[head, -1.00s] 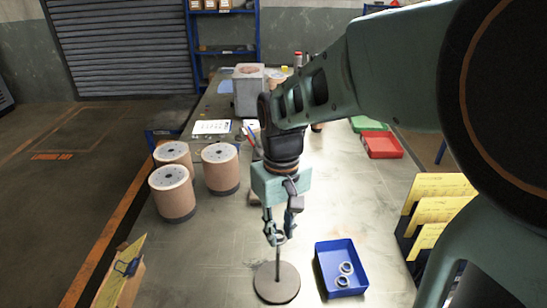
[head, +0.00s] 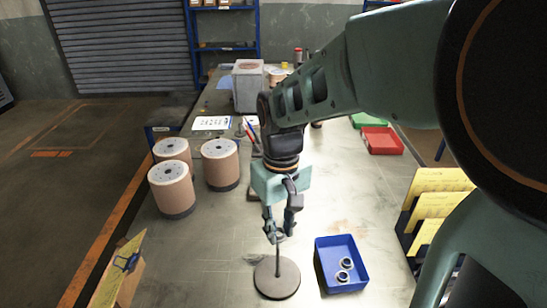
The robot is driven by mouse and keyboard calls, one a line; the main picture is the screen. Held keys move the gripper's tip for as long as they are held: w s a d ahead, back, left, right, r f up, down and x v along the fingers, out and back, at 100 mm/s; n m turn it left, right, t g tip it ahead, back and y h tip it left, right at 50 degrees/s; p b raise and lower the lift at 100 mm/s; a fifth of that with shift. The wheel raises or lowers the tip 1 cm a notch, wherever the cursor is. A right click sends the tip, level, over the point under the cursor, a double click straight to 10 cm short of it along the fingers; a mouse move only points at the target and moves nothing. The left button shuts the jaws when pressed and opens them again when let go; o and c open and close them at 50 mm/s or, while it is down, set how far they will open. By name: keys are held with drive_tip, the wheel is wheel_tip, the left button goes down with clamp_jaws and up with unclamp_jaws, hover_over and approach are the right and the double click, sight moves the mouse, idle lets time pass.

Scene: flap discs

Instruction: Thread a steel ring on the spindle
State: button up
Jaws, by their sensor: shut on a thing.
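The spindle is a thin upright rod (head: 278,259) on a round grey base (head: 277,281) on the table. My gripper (head: 275,236) points down right at the top of the rod. Its fingers are shut on a small steel ring that is mostly hidden between the fingertips. The ring is at the rod's tip; I cannot tell whether it is around the rod or only above or beside it. Two more steel rings (head: 344,270) lie in a blue tray (head: 324,255) to the right of the spindle base.
Several tan cylinders (head: 220,168) stand at the left of the table. A red tray (head: 382,141) is at the right back, and a yellow-sheeted file rack (head: 436,205) stands at the right edge. A cardboard holder (head: 118,275) is at the front left. The table around the base is clear.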

drive_tip(key=shift+f+b, duration=0.75)
drive_tip(key=shift+f, duration=0.4)
drive_tip(key=shift+f+b, duration=4.6)
drive_tip(key=shift+f, duration=1.7)
drive_tip(key=o, duration=0.8)
drive_tip(key=shift+r, duration=0.1)
drive_tip(key=shift+o, duration=0.2)
wheel_tip(320, 180, up, 8)
drive_tip(key=shift+f, duration=0.25)
